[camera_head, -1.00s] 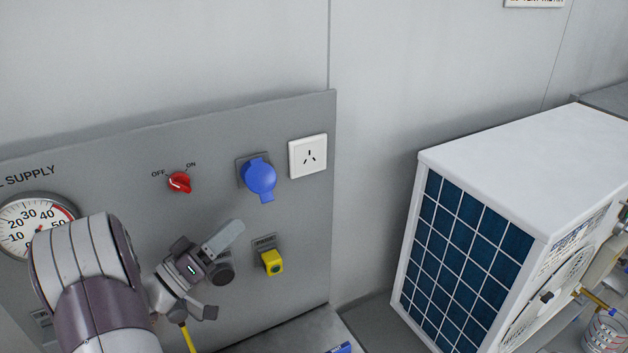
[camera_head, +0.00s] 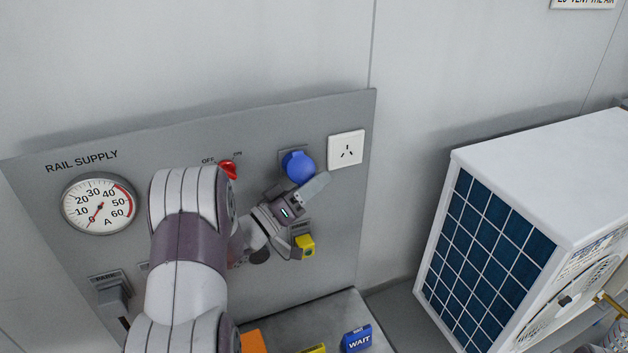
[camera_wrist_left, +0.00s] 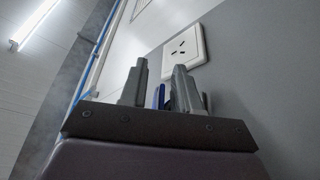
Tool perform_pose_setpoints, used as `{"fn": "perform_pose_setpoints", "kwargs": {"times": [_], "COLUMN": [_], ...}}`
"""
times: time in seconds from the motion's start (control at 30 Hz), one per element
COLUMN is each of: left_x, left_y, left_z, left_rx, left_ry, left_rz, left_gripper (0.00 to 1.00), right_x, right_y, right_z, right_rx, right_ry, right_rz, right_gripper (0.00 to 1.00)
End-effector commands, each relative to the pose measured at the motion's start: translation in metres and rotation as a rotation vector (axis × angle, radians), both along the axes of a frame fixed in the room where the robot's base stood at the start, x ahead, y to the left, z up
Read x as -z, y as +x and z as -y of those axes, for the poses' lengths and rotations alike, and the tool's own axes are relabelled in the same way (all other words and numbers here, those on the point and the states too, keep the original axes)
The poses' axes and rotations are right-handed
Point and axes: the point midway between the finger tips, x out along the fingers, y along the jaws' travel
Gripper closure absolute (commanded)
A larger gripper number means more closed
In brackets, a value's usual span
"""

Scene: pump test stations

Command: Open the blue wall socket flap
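The blue wall socket flap (camera_head: 298,166) is a round blue cap on a grey mount on the panel. It looks closed, and its lower tab, visible earlier, is hidden behind my gripper. My left gripper (camera_head: 318,184) is just below and right of the flap, with its grey fingers reaching up to the right. In the left wrist view, the two fingers (camera_wrist_left: 160,78) stand apart, with a strip of blue (camera_wrist_left: 158,97) in the gap between them. I cannot tell whether they touch the flap.
The grey panel (camera_head: 120,255) also carries a white socket (camera_head: 346,149), a red OFF/ON switch (camera_head: 229,169), a yellow-capped fitting (camera_head: 305,246) and a gauge (camera_head: 99,205). A white boxed unit (camera_head: 560,165) stands at right. A blue WAIT block (camera_head: 357,339) lies below.

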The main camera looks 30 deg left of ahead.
Motion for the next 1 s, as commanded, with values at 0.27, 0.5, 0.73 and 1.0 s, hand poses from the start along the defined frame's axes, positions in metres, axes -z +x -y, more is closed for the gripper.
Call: {"fn": "perform_pose_setpoints", "kwargs": {"times": [0.27, 0.5, 0.73, 1.0], "left_x": [0.0001, 0.0001, 0.0003, 0.0004], "left_y": [-0.0003, -0.0005, -0.0005, -0.0006], "left_z": [-0.0003, -0.0003, -0.0004, -0.0004], "left_rx": [0.0, 0.0, 0.0, -0.001], "left_ry": [0.0, 0.0, 0.0, 0.0], "left_rz": [0.0, 0.0, 0.0, -0.001], "left_gripper": [1.0, 1.0, 1.0, 1.0], "right_x": [0.0003, 0.0003, 0.0003, 0.0003], "right_y": [0.0, 0.0, 0.0, 0.0], "right_z": [0.0, 0.0, 0.0, 0.0], "right_rx": [0.0, 0.0, 0.0, 0.0], "right_ry": [0.0, 0.0, 0.0, 0.0], "right_rz": [0.0, 0.0, 0.0, 0.0], "right_gripper": [0.0, 0.0, 0.0, 0.0]}}
